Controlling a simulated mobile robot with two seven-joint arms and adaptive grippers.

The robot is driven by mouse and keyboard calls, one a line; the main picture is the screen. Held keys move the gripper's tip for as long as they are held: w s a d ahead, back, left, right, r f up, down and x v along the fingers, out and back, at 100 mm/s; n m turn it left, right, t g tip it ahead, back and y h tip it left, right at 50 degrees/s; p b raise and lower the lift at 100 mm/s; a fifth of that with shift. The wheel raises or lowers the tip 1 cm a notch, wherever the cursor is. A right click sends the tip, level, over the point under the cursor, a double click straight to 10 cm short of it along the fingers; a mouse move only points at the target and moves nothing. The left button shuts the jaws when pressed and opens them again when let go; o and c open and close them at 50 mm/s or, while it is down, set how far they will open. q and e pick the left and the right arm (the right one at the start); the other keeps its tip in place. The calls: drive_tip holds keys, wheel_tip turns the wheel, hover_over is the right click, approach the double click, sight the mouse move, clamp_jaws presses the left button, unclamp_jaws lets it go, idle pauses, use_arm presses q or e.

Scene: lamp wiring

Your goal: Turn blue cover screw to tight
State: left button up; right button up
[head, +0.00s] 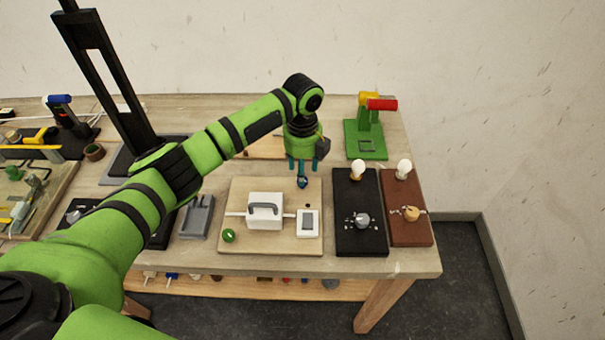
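The blue cover screw (302,183) is a small dark-blue piece at the back right of the pale wooden board (240,195). My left gripper (302,173) points straight down over it. Its teal fingers come down close around or just above the screw. I cannot tell whether they touch or grip it. How far the screw is turned does not show. On the board stand a white box (265,218) with a grey handle, a white switch plate (308,223) and a green round knob (228,236). My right gripper is not in view.
A black board (346,240) and a brown board (410,236), each with a bulb and a knob, lie to the right. A green stand (366,140) with a red and yellow top is behind. A grey holder (196,218) stands left. Tools crowd the far left.

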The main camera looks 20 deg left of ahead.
use_arm(q)
wheel_tip(320, 180, up, 9)
drive_tip(key=shift+f, duration=0.1)
idle(0.6)
